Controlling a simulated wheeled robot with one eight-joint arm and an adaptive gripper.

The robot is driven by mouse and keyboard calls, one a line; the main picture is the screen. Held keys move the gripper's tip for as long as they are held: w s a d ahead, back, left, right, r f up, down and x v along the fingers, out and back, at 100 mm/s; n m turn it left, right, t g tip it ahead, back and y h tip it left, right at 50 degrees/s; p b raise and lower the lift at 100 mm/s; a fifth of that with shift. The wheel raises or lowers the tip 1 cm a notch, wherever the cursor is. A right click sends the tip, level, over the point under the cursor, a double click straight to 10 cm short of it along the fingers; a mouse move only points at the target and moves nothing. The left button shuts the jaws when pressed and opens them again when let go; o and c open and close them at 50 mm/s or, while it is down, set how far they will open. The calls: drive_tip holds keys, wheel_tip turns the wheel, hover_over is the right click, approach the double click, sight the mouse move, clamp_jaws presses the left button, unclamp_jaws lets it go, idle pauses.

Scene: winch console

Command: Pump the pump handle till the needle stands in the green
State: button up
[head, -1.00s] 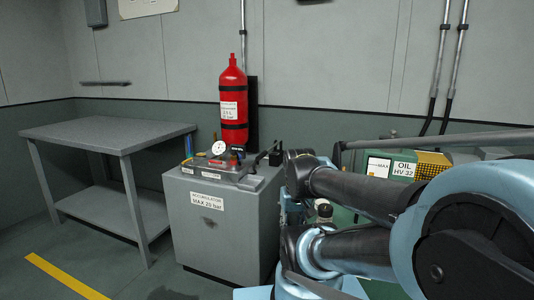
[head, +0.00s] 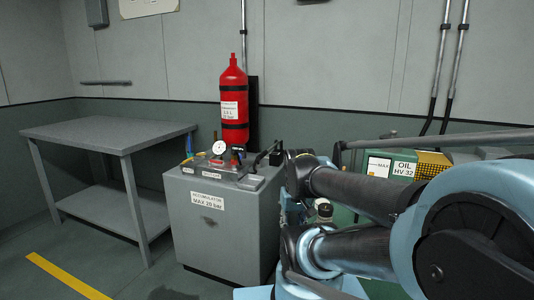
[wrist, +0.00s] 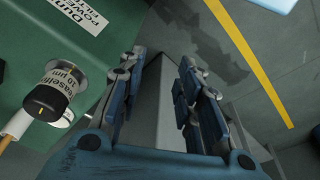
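The pump unit (head: 237,177) sits on top of a grey cabinet (head: 222,226) marked MAX 20 bar. A round white gauge (head: 219,147) stands at the unit's left; its needle and green band are too small to read. A dark lever (head: 264,156), which looks like the pump handle, slants up at the unit's right. My gripper (wrist: 162,56) shows in the wrist view with its two blue-grey fingers apart and nothing held between them. In the head view my arm hides the gripper, right of the cabinet. No contact with the handle shows.
A red bottle (head: 233,105) stands behind the cabinet. A grey table (head: 108,134) is at the left. In the wrist view, a black-capped filler (wrist: 50,98) is close at the left.

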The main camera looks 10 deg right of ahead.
drive_tip(key=shift+o, duration=0.6)
drive_tip(key=shift+o, duration=0.5)
drive_tip(key=shift+s+r, duration=0.25)
wheel_tip(320, 180, up, 25)
drive_tip(key=m+g+y, duration=0.1)
drive_tip(key=m+y, duration=0.1)
drive_tip(key=m, duration=0.4)
hover_over(263, 153)
drive_tip(key=s+d, duration=0.2)
drive_tip(key=d, duration=0.1)
drive_tip(key=x, duration=1.7)
drive_tip(key=shift+a+f, duration=0.1)
drive_tip(key=shift+f, duration=0.1)
drive_tip(key=shift+c, duration=0.6)
clamp_jaws()
